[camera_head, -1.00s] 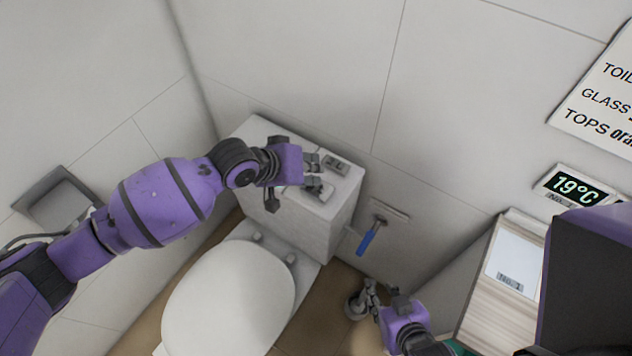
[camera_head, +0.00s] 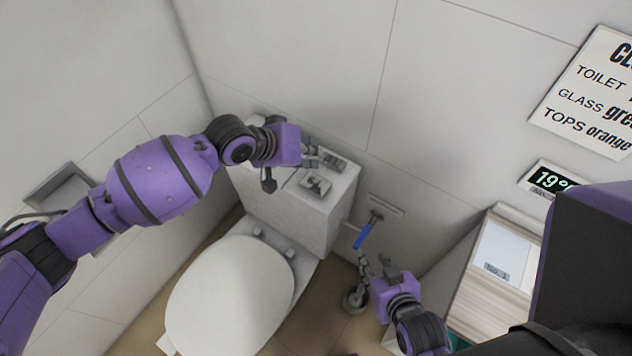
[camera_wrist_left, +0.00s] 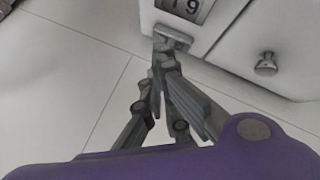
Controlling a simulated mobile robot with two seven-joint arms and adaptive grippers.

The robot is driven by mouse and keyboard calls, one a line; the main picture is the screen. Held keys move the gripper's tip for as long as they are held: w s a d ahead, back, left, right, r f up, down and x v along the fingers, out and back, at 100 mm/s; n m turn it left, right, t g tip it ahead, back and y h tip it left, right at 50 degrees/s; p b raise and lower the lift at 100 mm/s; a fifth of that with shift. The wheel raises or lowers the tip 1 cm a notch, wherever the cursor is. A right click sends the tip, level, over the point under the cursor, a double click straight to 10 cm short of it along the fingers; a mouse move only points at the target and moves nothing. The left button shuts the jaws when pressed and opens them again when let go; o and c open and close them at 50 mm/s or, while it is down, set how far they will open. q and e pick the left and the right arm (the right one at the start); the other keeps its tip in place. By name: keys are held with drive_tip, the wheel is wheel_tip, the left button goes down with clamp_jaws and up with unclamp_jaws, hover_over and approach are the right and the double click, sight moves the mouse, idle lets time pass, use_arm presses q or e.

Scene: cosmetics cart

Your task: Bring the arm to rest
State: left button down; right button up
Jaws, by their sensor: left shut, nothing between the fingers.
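My left gripper (camera_head: 312,154) is shut and empty above the back part of the white toilet cistern (camera_head: 318,222). Its closed fingers also show in the left wrist view (camera_wrist_left: 166,62), with their tips in front of a small grey plate on the cistern. My left arm comes in from the left, over the side wall and the toilet. My right gripper (camera_head: 366,268) is low, to the right of the toilet. Its fingers are small and blend with the metal object behind them, so their opening is unclear.
The toilet lid (camera_head: 232,292) is closed below my left arm. A round metal holder (camera_head: 354,300) stands on the floor. A wooden-sided cabinet (camera_head: 490,296) is at the right.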

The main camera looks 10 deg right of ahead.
drive_tip(key=shift+s+d+f, duration=0.1)
drive_tip(key=shift+s+d, duration=0.05)
idle(0.5)
